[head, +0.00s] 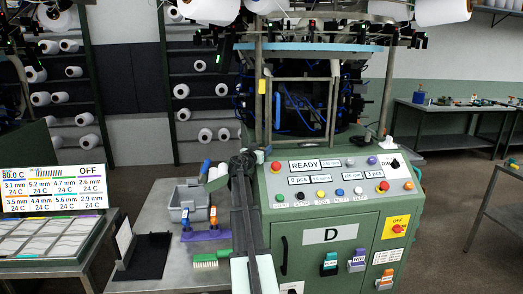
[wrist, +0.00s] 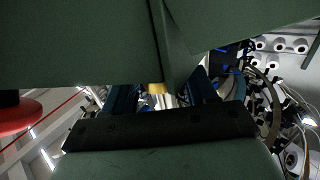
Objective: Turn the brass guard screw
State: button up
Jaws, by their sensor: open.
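A small brass-coloured piece (wrist: 155,88), which looks like the guard screw, shows in the wrist view just below the edge of a green panel (wrist: 80,45). My gripper (wrist: 164,93) is open, with its two dark blue fingers on either side of that piece and apart from each other. I cannot tell whether either finger touches it. The panel hides the fingertips and much of the piece. In the head view my arm rises in front of the green knitting machine (head: 345,236), with my gripper (head: 243,160) by the panel's left end. I cannot make out the screw there.
The control panel (head: 340,182) has several buttons and a red stop button (head: 276,167) close to my gripper. A grey bin (head: 187,198), a purple holder (head: 205,235) and a green brush (head: 208,259) are on the left table (head: 175,272). Yarn cones hang above.

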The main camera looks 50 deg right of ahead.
jog(key=shift+c, duration=0.4)
jog(key=c, duration=0.8)
jog(key=shift+w+d+m+g, duration=0.15)
jog(key=shift+m+g, duration=0.85)
jog(key=shift+g, duration=0.7)
jog(key=shift+c, duration=0.2)
jog(key=shift+m+g, duration=0.6)
jog(key=shift+g, duration=0.2)
jog(key=o, duration=0.9)
